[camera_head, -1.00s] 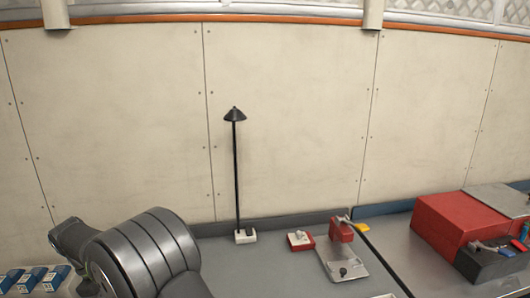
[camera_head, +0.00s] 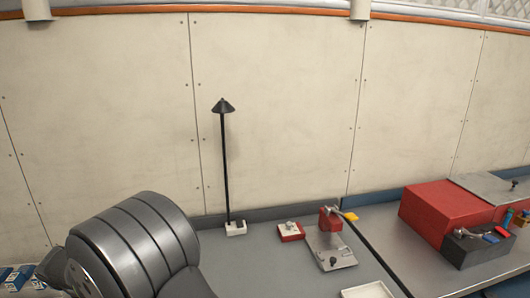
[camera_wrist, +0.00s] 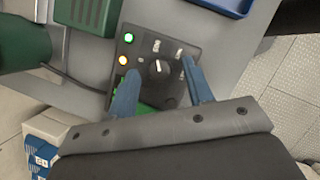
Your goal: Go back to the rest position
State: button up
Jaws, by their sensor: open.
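My gripper (camera_wrist: 159,68) shows in the wrist view with its two blue fingers apart and nothing between them that it grips. Beyond the fingers is a dark control box (camera_wrist: 148,48) with a green light, an amber light and a pale pointer knob (camera_wrist: 158,67). I cannot tell how far the fingertips are from the box. In the head view only a thick grey part of my arm shows at the lower left; my gripper is out of that view.
In the wrist view a green object (camera_wrist: 25,40) is at the left and a blue tray (camera_wrist: 225,5) at the top. In the head view a black lamp (camera_head: 225,150), a red-and-white box (camera_head: 291,232), a grey plate with a red block (camera_head: 330,219) and a large red box (camera_head: 440,210) stand on the bench.

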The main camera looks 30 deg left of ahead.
jog(key=shift+d+n+y, duration=0.1)
jog(key=shift+n+y, duration=0.4)
jog(key=shift+n, duration=0.7)
jog(key=o, duration=1.2)
jog(key=shift+c, duration=0.2)
jog(key=s+a+r+m+y, duration=0.1)
jog(key=s+r+m, duration=0.75)
jog(key=r, duration=0.35)
jog(key=shift+m, duration=0.45)
jog(key=x, duration=1)
jog(key=shift+w+f, duration=0.15)
jog(key=shift+w, duration=0.05)
jog(key=a+v, duration=0.1)
jog(key=v, duration=0.9)
jog(key=shift+d, duration=0.5)
